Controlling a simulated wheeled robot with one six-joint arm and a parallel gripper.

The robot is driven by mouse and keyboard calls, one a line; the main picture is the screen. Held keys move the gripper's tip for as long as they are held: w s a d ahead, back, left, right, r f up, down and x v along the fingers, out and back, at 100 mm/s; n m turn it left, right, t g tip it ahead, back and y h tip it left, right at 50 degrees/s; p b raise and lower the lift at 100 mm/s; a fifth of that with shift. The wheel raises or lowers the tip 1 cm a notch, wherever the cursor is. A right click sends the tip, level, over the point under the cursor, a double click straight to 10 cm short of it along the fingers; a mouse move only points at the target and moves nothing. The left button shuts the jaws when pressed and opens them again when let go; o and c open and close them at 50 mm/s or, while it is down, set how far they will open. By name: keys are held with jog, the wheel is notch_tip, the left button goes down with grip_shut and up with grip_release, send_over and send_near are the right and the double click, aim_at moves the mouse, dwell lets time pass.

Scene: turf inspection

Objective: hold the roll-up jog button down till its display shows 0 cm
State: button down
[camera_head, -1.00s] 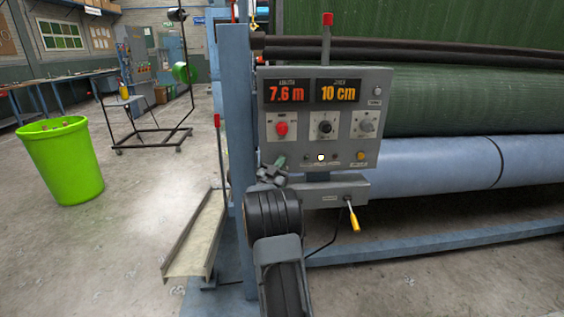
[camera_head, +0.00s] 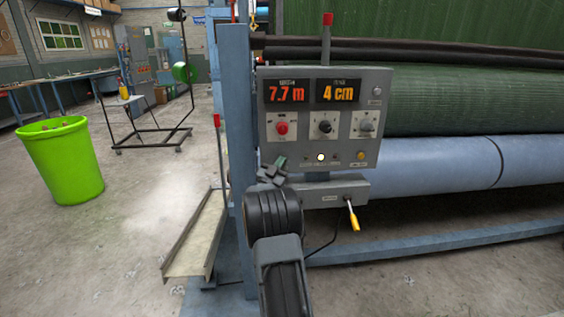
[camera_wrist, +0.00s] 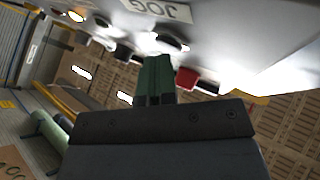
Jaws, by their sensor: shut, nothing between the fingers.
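The grey control box (camera_head: 290,141) stands upright ahead of me. Its left display (camera_head: 286,92) shows 7.7 m, and its right display (camera_head: 338,91) shows 4 cm. My gripper (camera_head: 281,162) is at the box's lower left corner, its fingers shut and empty. In the wrist view the green fingertips (camera_wrist: 155,70) point at a round dark-rimmed button (camera_wrist: 170,42) beside a JOG label (camera_wrist: 168,10). The tips overlap the button's edge there; I cannot tell how far it is pressed. In the head view I cannot make out that button behind my gripper.
A yellow-handled lever (camera_head: 353,217) hangs below. A blue post (camera_head: 238,150) stands left of the box, and green turf (camera_head: 440,100) lies behind. A green bin (camera_head: 62,160) is far left.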

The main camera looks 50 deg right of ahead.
dwell(0.8)
jog(key=shift+s+a+b, duration=0.55)
jog(key=shift+s+a, duration=0.05)
jog(key=shift+s, duration=0.1)
jog(key=shift+s+a+b, duration=1.15)
jog(key=shift+s+a, duration=0.45)
jog(key=shift+s, duration=0.3)
